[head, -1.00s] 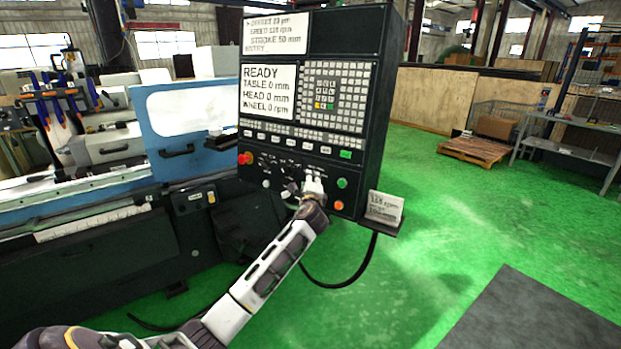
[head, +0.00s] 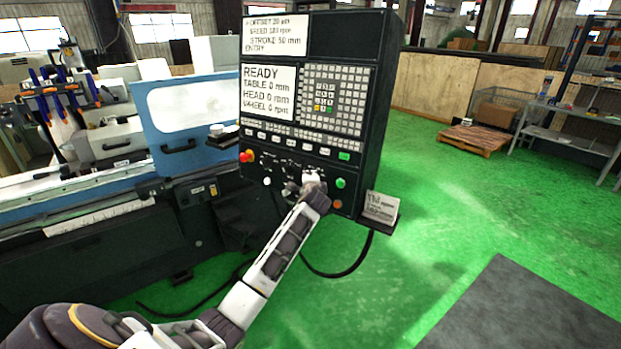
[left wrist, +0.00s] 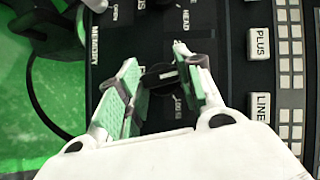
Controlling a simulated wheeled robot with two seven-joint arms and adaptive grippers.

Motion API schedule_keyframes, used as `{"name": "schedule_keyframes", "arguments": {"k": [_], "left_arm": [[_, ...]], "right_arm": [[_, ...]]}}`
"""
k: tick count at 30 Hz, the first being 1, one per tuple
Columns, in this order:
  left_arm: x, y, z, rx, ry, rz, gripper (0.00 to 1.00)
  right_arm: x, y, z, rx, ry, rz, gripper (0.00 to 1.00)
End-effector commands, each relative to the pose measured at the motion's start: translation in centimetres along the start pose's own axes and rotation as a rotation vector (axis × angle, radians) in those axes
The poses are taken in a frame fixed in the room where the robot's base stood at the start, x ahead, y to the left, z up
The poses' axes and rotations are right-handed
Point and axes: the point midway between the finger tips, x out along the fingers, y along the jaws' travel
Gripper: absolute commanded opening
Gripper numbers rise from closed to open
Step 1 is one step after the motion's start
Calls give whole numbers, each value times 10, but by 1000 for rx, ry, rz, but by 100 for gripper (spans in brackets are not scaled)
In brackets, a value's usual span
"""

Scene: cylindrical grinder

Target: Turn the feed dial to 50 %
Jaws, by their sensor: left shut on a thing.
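My left gripper (head: 313,182) is at the lower part of the black control panel (head: 372,110). In the left wrist view its two fingers (left wrist: 156,78) stand on either side of a black dial (left wrist: 159,76) with a light pointer mark, and they are shut on it. Printing beside the dial is partly hidden by a finger, so I cannot read its setting. In the head view the gripper hides this dial. My right gripper is not in view.
A red stop button (head: 247,156) is left on the panel, and a green button (head: 340,183) is right of the gripper. A small card (head: 380,206) stands on a shelf at the panel's lower right.

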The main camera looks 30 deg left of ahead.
Motion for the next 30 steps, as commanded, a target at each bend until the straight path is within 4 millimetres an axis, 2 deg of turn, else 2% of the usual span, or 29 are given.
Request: {"name": "schedule_keyframes", "arguments": {"k": [10,26,27,30], "left_arm": [[0,-1,1,-80,-2,53,12],[0,0,1,-95,-2,64,12],[0,0,1,-95,-2,64,38],[0,0,1,-94,-2,64,51]], "right_arm": [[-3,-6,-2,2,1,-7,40],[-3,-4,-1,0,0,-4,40],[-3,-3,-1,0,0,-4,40],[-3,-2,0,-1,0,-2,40]]}}
